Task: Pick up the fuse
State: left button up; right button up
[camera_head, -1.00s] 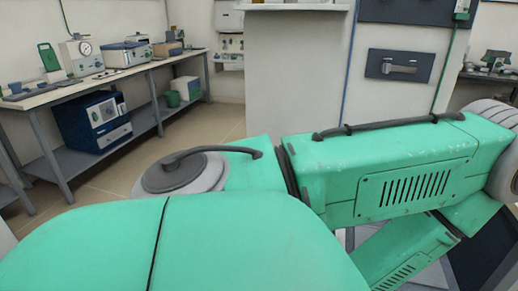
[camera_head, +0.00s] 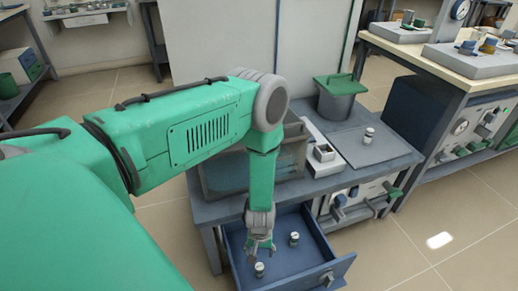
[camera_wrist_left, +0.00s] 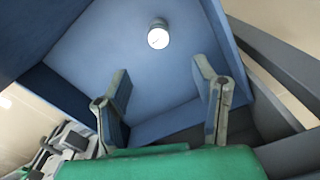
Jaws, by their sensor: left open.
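Two small pale cylinders with metal caps, which look like fuses, stand apart in an open blue drawer (camera_head: 233,240). One fuse (camera_head: 260,269) is near the drawer's front left; the other fuse (camera_head: 294,239) is further right. My left gripper (camera_head: 261,248) points down into the drawer, just behind the front-left fuse. In the left wrist view the gripper (camera_wrist_left: 160,76) is open and empty. My right gripper is out of view.
The drawer walls (camera_wrist_left: 60,30) surround the gripper closely. The grey bench (camera_head: 345,178) above holds a small white box (camera_head: 322,158), another small cylinder (camera_head: 369,135) and a lidded pot (camera_head: 337,97). A cabinet (camera_head: 450,130) with gauges stands at right.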

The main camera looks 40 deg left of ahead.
pick_arm(q)
jog(key=b, duration=0.2)
send_over(258, 264)
jog(key=d, duration=0.1)
notch_tip(258, 264, down, 5)
jog(key=shift+s+d+r, duration=0.1)
jog(key=shift+s, duration=0.05)
jog(key=f, duration=0.1)
jog(key=a+f+b, duration=0.1)
jog(key=f, duration=0.1)
jog(key=shift+f, duration=0.3)
jog(key=shift+a+f, duration=0.1)
jog(key=shift+f, duration=0.35)
jog(key=f+b, duration=0.1)
jog(key=f, duration=0.1)
jog(key=d+f+b, duration=0.1)
jog(key=f+b, duration=0.1)
jog(key=shift+d+f, duration=0.15)
jog(key=shift+d, duration=0.05)
jog(key=shift+a, duration=0.2)
jog(key=shift+a+f, duration=0.1)
grip_shut()
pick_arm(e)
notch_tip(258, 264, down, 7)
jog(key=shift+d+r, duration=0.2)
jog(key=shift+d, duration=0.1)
